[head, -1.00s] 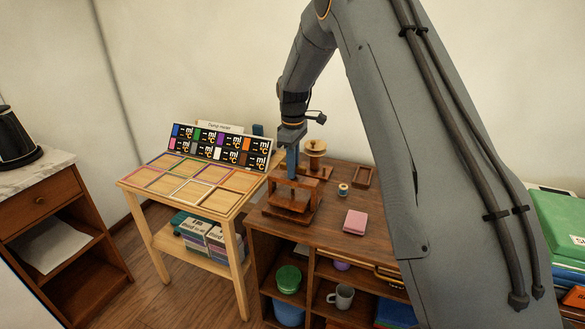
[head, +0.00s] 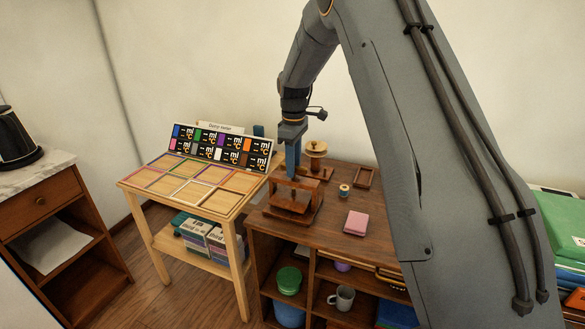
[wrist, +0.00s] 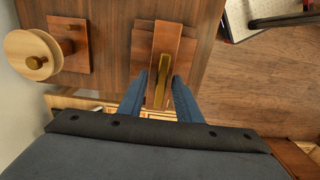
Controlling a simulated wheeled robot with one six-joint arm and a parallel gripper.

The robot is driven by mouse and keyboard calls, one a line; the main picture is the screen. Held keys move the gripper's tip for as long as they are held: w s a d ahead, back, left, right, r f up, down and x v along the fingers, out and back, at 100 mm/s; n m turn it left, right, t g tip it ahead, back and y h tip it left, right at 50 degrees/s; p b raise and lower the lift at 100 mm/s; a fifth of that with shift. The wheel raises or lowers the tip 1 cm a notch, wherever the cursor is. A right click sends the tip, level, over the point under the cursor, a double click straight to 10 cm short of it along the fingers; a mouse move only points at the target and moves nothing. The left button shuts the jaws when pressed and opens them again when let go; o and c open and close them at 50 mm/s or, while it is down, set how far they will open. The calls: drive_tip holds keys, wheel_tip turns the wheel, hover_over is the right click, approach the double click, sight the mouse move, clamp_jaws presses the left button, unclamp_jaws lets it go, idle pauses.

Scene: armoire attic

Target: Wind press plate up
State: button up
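The small wooden press (head: 283,205) stands at the left end of the brown cabinet top. My gripper (head: 292,175) points down at the top of the press. In the wrist view the press's wooden top (wrist: 168,38) lies ahead, with a narrow brass handle (wrist: 162,82) on it. The two blue fingers of my gripper (wrist: 159,88) stand on either side of this handle, with a visible gap at each side. My gripper is open. The press plate is not clearly visible, so its height cannot be told.
A wooden spool stand (head: 316,150) is just behind the press. A thread spool (head: 344,190), a small tray (head: 363,177) and a pink block (head: 355,222) lie to the right. A light wood table (head: 232,208) with a colour display is close on the left.

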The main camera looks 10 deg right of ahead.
wheel_tip(320, 180, up, 7)
drive_tip(key=shift+f+b, duration=0.15)
drive_tip(key=shift+b, duration=0.5)
